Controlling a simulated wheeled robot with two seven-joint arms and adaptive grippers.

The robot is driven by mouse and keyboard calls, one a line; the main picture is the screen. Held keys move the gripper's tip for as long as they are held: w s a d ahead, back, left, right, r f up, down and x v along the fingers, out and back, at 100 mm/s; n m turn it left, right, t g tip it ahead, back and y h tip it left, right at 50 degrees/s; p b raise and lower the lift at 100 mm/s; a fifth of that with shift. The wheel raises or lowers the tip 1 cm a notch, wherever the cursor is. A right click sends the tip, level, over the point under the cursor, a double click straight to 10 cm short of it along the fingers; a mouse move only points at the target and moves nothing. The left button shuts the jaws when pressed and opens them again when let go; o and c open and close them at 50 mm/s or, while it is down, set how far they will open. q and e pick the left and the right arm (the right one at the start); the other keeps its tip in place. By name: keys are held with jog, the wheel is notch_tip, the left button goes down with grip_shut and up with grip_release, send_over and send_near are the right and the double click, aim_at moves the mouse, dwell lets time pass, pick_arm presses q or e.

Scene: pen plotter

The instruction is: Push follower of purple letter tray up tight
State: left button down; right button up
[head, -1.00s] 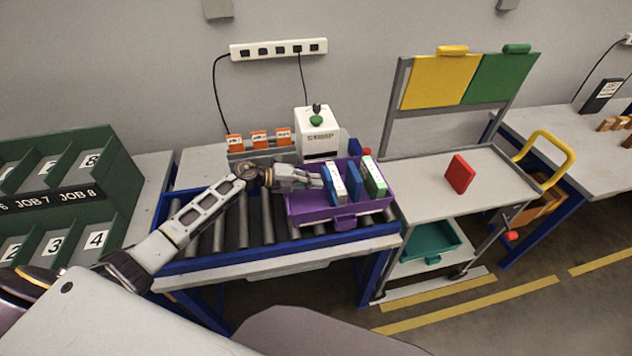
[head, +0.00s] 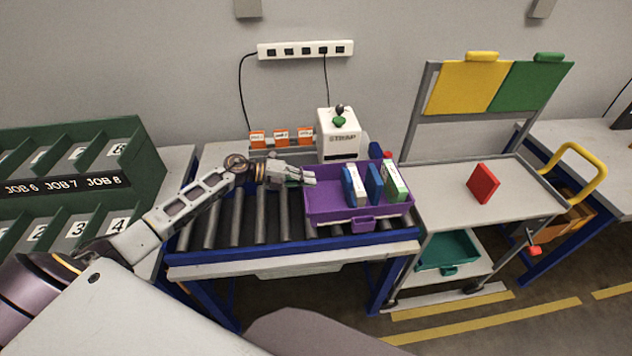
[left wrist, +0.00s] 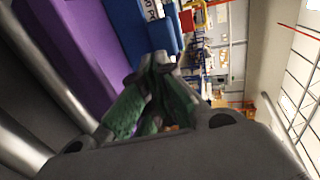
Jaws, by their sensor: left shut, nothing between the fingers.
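The purple letter tray (head: 335,217) sits on the roller conveyor in the head view. Inside it stand, left to right, a blue plate (head: 347,184) that looks like the follower, a white piece (head: 358,192) against it, another blue plate (head: 375,183) and a white-and-green piece (head: 395,180). Small gaps show between the later pieces. My left gripper (head: 313,177) is shut and empty at the tray's left end, apart from the follower. In the left wrist view its fingertips (left wrist: 157,66) point towards blue surfaces, with the purple tray (left wrist: 85,50) at left. My right gripper is not in view.
A white stamp machine (head: 338,137) and orange-labelled holders (head: 282,136) stand behind the conveyor. A cart with a red block (head: 483,183) is to the right. Green job pigeonholes (head: 75,190) stand left. The rollers (head: 260,215) left of the tray are bare.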

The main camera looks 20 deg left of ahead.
pick_arm(q)
jog(key=v, duration=0.3)
jog(key=shift+s+a+r+b, duration=0.1)
jog(key=shift+s+a+b, duration=0.1)
jog(key=shift+a+b, duration=0.1)
dwell(0.3)
